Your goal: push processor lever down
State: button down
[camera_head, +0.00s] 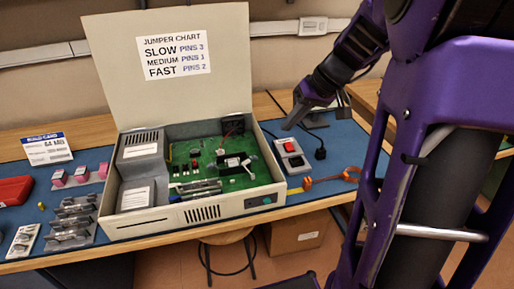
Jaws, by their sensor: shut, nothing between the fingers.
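The open beige computer case (160,215) stands on the blue work mat with its lid raised. Inside is a green circuit board (210,155). A small dark-and-white part (235,163) on the board looks like the processor socket. My gripper (288,127) is shut and empty. It hangs to the right of the case, near the red-switch box and apart from the socket, pointing down and left.
A power box with a red switch (291,154) stands right of the case, with a black plug (320,153) beside it. Metal parts (72,222), pink parts (80,174) and a red box (14,190) fill the left.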

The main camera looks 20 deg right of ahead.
jog(key=shift+s, duration=0.1)
jog(key=s+a+b+x, duration=0.1)
jog(key=a+x, duration=0.1)
jog(key=x, duration=1.1)
jog(key=shift+a+r+b, duration=0.3)
jog(key=shift+r+b, duration=0.1)
jog(key=shift+w+a+r+p, duration=0.1)
jog(key=shift+p, duration=0.3)
jog(key=shift+a+h+p, duration=0.2)
jog(key=shift+h+p, duration=0.1)
jog(key=shift+p, duration=0.05)
